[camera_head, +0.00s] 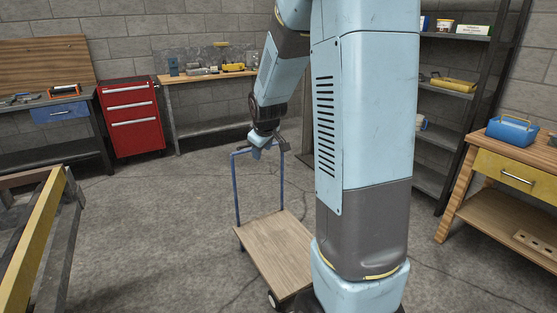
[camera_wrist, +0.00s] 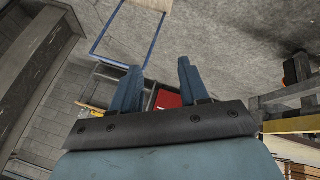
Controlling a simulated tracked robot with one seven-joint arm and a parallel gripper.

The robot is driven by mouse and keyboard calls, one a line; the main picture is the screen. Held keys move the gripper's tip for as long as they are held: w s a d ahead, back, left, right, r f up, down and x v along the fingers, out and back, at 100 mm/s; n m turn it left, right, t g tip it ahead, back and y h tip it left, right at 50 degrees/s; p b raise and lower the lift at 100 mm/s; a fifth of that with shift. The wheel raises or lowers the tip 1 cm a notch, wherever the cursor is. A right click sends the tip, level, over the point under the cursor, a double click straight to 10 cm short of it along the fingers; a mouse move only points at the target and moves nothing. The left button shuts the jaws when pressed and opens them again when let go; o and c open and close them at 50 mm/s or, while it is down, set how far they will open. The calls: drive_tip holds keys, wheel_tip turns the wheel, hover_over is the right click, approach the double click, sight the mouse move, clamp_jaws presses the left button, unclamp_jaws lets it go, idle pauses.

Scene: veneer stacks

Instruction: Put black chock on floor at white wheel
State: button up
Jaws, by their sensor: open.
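A cart with a wooden deck (camera_head: 272,252) and a blue tubular handle stands on the floor at the middle of the head view. A small wheel (camera_head: 272,299) with a pale hub shows under its near edge, partly cut off and partly hidden by my arm. I cannot make out a black chock in either view. My gripper (camera_head: 257,150) is seen small in front of the cart's handle bar. In the wrist view my gripper (camera_wrist: 158,64) has its two blue fingers apart, with nothing between them.
A yellow-edged frame (camera_head: 38,240) stands at the left. A red drawer cabinet (camera_head: 131,118) and workbenches line the back wall. A wooden bench (camera_head: 520,185) with a blue toolbox (camera_head: 512,131) and grey shelves stand at the right. Floor left of the cart is clear.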

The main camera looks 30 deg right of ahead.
drive_tip(key=s+a+r+m, duration=0.1)
drive_tip(key=s+a+r, duration=0.2)
drive_tip(key=s, duration=0.7)
drive_tip(key=s+a+r+m+y, duration=0.1)
drive_tip(key=s+r, duration=0.4)
drive_tip(key=s, duration=0.5)
drive_tip(key=s+a+r+m, duration=0.3)
drive_tip(key=s+a+r, duration=0.2)
drive_tip(key=s, duration=0.6)
drive_tip(key=shift+a+g+y, duration=0.3)
drive_tip(key=shift+a, duration=0.3)
